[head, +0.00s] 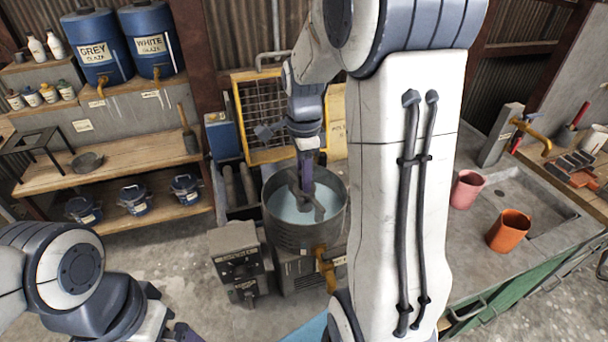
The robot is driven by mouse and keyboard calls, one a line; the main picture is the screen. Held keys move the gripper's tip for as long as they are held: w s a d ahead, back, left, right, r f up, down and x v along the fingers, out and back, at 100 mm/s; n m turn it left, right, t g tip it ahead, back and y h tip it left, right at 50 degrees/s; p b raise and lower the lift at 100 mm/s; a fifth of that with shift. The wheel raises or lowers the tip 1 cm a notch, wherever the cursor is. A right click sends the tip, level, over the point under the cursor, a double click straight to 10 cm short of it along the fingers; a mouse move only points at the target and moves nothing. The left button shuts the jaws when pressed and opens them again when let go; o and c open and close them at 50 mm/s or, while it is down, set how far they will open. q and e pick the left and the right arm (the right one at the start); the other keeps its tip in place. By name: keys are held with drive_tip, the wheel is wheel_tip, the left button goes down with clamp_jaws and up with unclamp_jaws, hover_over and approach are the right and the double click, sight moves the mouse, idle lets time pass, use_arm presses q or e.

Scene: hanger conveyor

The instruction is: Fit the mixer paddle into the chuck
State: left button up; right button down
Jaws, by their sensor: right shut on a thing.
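My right gripper (307,184) points down into the round metal drum (303,237), which holds pale blue-grey liquid. It is shut on the mixer paddle (318,210), a dark grey piece that shows only in part below and beside the fingers, inside the drum. How far the paddle reaches into the liquid is unclear. I cannot make out the chuck; my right arm covers much of the area behind and right of the drum. My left gripper (180,333) is at the bottom edge, cut off by the frame, far from the drum.
A grey machine box (238,262) stands left of the drum, and a yellow wire guard (265,112) stands behind it. Blue glaze barrels (98,62) and shelves are at the left. A sink counter (470,250) with an orange cup (508,231) and a pink cup (467,190) is at the right.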

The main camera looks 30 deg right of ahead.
drive_tip(key=shift+f+b, duration=0.45)
drive_tip(key=shift+f, duration=0.25)
idle(0.3)
drive_tip(key=c, duration=0.8)
unclamp_jaws()
drive_tip(key=o, duration=0.6)
drive_tip(key=shift+r, duration=0.4)
wheel_tip(320, 180, up, 10)
drive_tip(key=shift+f+b, duration=0.1)
drive_tip(key=shift+b, duration=0.75)
